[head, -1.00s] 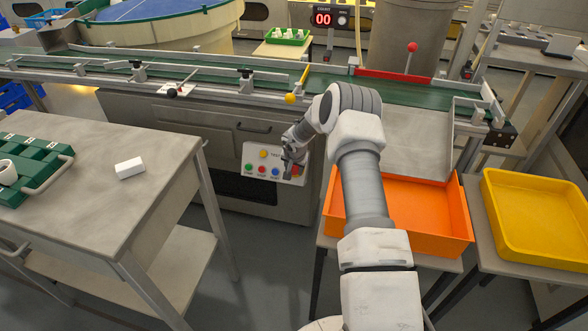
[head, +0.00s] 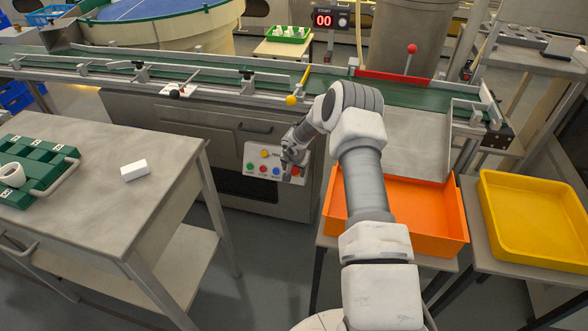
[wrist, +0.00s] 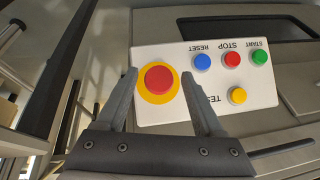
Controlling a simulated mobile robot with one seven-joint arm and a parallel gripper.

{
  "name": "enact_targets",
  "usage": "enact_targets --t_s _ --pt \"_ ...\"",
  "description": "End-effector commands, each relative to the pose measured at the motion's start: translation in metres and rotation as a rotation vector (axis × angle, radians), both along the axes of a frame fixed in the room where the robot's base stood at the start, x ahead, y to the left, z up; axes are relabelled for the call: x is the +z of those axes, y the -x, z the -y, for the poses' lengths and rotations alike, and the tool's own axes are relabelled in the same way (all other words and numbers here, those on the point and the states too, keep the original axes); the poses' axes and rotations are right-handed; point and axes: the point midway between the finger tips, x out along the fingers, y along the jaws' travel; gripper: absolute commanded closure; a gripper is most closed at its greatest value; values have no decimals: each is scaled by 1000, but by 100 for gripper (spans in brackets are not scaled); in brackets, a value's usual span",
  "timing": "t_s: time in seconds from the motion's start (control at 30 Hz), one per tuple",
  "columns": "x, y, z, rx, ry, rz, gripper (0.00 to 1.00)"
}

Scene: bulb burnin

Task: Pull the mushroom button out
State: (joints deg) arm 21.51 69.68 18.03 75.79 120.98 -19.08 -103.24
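The mushroom button (wrist: 159,78) is a red round head on a yellow ring, on a white control panel (wrist: 190,112). In the wrist view it sits between the two open fingers of my gripper (wrist: 160,85), with a gap on each side; I cannot tell how deep the fingertips reach around it. In the head view my gripper (head: 290,160) is at the right part of the panel (head: 256,151), and the red button (head: 296,171) shows just beside it, partly hidden.
The panel also carries blue RESET (wrist: 202,62), red STOP (wrist: 232,60), green START (wrist: 259,57) and yellow TEST (wrist: 237,96) buttons. The panel is on the conveyor front. An orange bin (head: 443,228) stands under my arm, and a grey table (head: 120,210) is at the left.

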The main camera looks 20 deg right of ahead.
Motion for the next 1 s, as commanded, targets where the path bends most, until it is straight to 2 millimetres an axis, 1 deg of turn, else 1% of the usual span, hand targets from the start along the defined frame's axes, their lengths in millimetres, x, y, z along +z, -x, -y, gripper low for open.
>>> enact_targets --t_s 0.3,0.37,0.47,0.57,0.9,1.0 --pt "0 0 1 0 1 2 21" --pt "3 0 1 0 1 2 21" --pt "12 3 0 -1 0 2 21" --pt "30 10 -2 0 1 3 21" --pt "107 43 -12 0 1 3 21" --pt "126 52 -15 0 1 3 21"
